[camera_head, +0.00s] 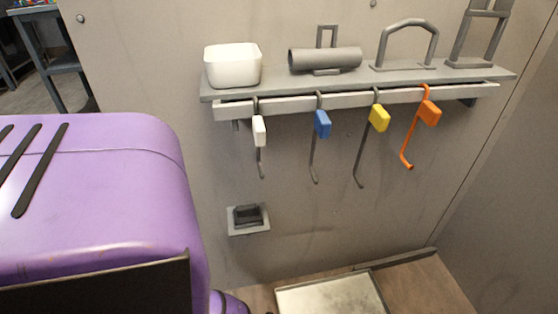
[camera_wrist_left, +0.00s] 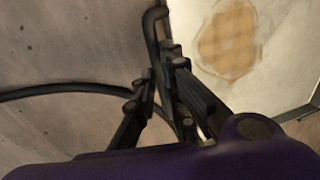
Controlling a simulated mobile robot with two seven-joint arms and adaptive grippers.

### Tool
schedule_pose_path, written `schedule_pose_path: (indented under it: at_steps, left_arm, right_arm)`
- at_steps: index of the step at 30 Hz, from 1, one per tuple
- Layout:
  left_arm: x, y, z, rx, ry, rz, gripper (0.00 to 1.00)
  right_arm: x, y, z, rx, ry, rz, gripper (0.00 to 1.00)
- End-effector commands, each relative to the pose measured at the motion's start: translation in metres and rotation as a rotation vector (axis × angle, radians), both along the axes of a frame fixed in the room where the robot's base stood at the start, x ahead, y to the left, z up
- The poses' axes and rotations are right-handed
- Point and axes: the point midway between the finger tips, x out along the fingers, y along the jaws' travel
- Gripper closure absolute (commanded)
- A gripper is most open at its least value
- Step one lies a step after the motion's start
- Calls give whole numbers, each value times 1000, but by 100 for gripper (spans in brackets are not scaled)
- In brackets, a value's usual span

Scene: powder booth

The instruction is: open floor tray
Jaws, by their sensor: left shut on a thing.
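The floor tray (camera_head: 332,297) shows at the bottom of the head view as a pale, scuffed rectangle with a thin grey rim, cut off by the frame. In the left wrist view the tray (camera_wrist_left: 285,60) fills the upper right, with a tan blotchy patch on it. My left gripper (camera_wrist_left: 160,68) is shut on a dark bent rod (camera_wrist_left: 152,25) beside the tray's near edge. The fingers hide part of the rod, and I cannot tell whether it joins the tray. My right gripper is in neither view.
A wall shelf (camera_head: 375,80) bears a white bin (camera_head: 233,66) and grey metal fittings. Hooks with white (camera_head: 259,131), blue (camera_head: 322,125), yellow (camera_head: 379,118) and orange (camera_head: 429,113) grips hang below. A square wall fitting (camera_head: 248,217) sits lower. A black cable (camera_wrist_left: 60,89) curves at left.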

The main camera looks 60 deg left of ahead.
Motion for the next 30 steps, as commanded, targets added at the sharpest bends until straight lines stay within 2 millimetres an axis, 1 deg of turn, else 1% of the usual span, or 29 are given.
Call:
schedule_pose_path:
  at_steps: [1,5,6,9,18,22,26,30]
  left_arm:
    - [-3,2,-2,5,6,2,100]
    - [-3,2,-2,5,7,2,100]
    - [-3,2,-2,5,7,2,86]
    - [-3,2,-2,5,6,2,73]
    - [-1,1,0,2,2,0,72]
    - [-2,2,5,2,1,-1,72]
    - [-5,3,20,2,0,-2,72]
    - [-10,5,44,2,1,-2,72]
  right_arm:
    - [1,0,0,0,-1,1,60]
    - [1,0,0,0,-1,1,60]
    - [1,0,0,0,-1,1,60]
    - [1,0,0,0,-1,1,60]
    - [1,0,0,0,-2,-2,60]
    - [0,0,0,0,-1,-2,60]
    - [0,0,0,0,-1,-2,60]
    - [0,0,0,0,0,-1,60]
